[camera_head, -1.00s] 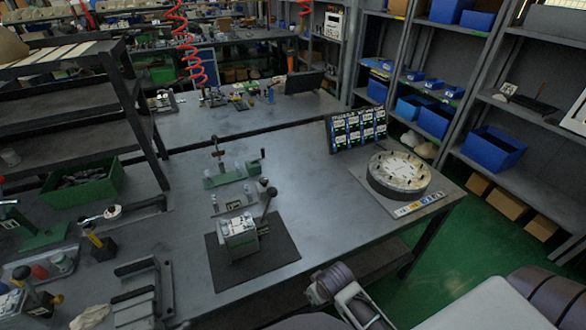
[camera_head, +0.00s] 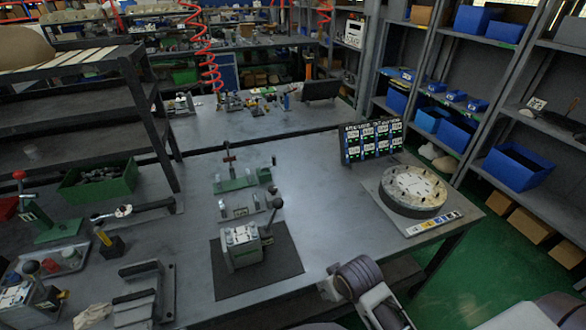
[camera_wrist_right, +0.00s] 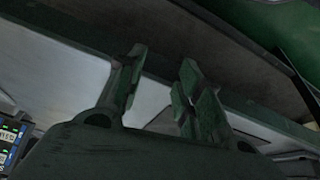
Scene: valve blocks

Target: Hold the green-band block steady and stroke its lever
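A grey valve block (camera_head: 241,249) stands upright on a dark mat (camera_head: 284,264) near the front of the table. Its lever (camera_head: 270,219) rises at the right side and ends in a dark ball knob. I cannot make out a green band on it at this size. My right arm enters the head view at the bottom, right of the mat, apart from the block. The right wrist view shows my right gripper (camera_wrist_right: 158,88) with its two fingers spread and nothing between them. A grey table edge lies behind the fingers. My left gripper is not in view.
A round dial fixture (camera_head: 413,190) and a label board (camera_head: 372,143) stand at the table's right. Green-based fixtures (camera_head: 235,184) stand behind the block. Another levered block (camera_head: 15,296), a green lever stand (camera_head: 48,230) and a green bin (camera_head: 98,186) are left. Table between mat and dial is clear.

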